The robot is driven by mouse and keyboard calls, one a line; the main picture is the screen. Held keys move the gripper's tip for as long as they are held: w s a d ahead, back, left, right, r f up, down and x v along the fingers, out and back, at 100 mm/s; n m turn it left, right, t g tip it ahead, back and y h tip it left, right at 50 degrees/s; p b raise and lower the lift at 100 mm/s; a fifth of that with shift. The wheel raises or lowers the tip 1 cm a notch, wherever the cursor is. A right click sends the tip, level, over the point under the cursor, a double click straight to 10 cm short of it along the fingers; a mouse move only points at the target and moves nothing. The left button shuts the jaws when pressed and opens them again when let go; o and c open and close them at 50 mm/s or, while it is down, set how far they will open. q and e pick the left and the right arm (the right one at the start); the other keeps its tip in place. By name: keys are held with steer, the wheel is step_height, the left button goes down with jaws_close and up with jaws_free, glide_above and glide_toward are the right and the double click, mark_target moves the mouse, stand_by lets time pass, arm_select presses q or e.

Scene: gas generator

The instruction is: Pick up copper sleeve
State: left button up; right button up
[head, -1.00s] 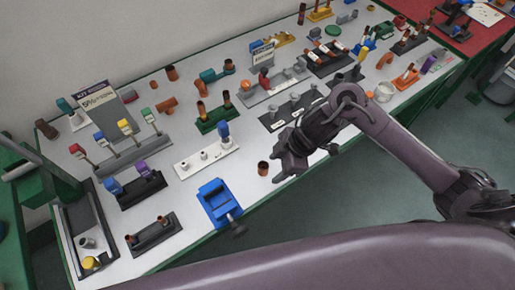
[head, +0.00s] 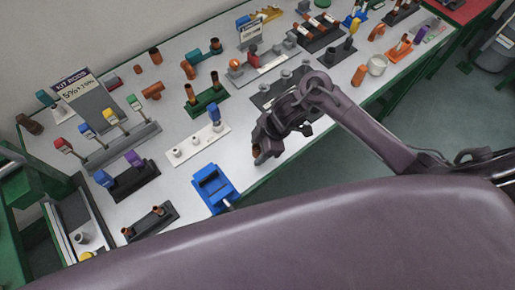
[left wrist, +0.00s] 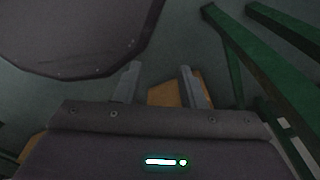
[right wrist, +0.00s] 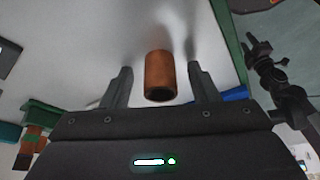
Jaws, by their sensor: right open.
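The copper sleeve (right wrist: 160,75) stands on the white tabletop in the right wrist view, a short hollow brown cylinder. My right gripper (right wrist: 160,70) is open, with one finger on each side of the sleeve and a visible gap to both. In the head view my right gripper (head: 262,150) is low over the table near its front edge, and only a small copper-coloured patch of the sleeve (head: 257,153) shows at its fingers. My left gripper (left wrist: 160,82) is open and empty in the left wrist view, away from the table top; the head view does not show it.
A blue vise (head: 212,187) stands left of the right gripper. A white block with pegs (head: 197,146) and a dark peg plate (head: 283,88) are close by. A green stand (head: 207,101) holds copper pieces behind. My arm covers the lower part of the head view.

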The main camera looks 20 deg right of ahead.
steer(key=shift+c, duration=0.8)
arm_select(q)
steer(key=shift+s, duration=0.55)
arm_select(e)
steer(key=c, duration=0.8)
